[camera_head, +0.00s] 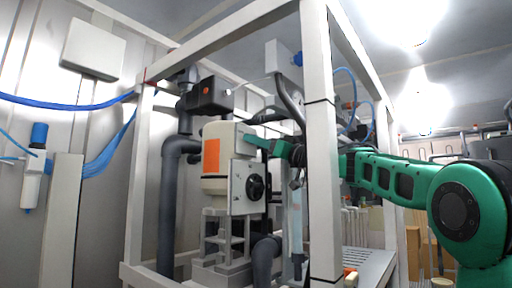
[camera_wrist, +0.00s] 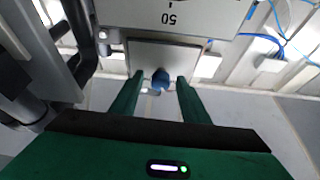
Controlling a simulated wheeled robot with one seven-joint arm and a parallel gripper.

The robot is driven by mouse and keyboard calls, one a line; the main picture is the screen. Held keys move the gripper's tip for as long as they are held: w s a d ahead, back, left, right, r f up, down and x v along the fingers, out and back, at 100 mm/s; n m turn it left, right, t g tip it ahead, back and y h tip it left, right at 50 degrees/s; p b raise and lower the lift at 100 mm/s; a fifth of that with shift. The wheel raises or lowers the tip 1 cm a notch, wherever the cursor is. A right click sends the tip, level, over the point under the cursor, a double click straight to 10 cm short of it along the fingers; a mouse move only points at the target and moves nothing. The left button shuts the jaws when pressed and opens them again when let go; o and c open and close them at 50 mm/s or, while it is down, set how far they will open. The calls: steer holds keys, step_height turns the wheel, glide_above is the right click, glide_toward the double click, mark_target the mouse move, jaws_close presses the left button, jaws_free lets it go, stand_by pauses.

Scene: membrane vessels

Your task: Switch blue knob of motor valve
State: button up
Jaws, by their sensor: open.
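A small blue knob (camera_wrist: 160,78) shows in the wrist view, in front of a grey-white housing (camera_wrist: 185,54). My gripper (camera_wrist: 160,80) is open, with one green finger on each side of the knob and gaps between. Contact with the knob does not show. In the head view my gripper (camera_head: 247,140) reaches in from the right to the upper right side of a white motor valve unit (camera_head: 241,145) with an orange panel (camera_head: 211,157). A black round handle (camera_head: 255,186) is on its lower front plate. The blue knob cannot be made out in the head view.
A white metal frame (camera_head: 319,150) encloses the valve, and my arm passes behind its front post. A thick dark pipe (camera_head: 170,205) stands left of the valve. A black box (camera_head: 207,94) sits above it. Hoses hang close to the arm.

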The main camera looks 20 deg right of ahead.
jaws_close()
steer(key=c, duration=1.1)
jaws_free()
steer(key=shift+w+d+n+g+y, duration=0.1)
steer(key=shift+n+g+y, duration=0.3)
steer(key=shift+n, duration=0.7)
steer(key=shift+n+g+y, duration=0.3)
steer(key=shift+n+y, duration=0.2)
steer(key=shift+n, duration=0.6)
steer(key=shift+o, duration=0.2)
steer(key=o, duration=1.1)
steer(key=shift+c, duration=0.2)
steer(key=v, duration=1)
steer(key=shift+s+d+f, duration=0.2)
steer(key=shift+s+d, duration=0.05)
steer(key=shift+d, duration=0.05)
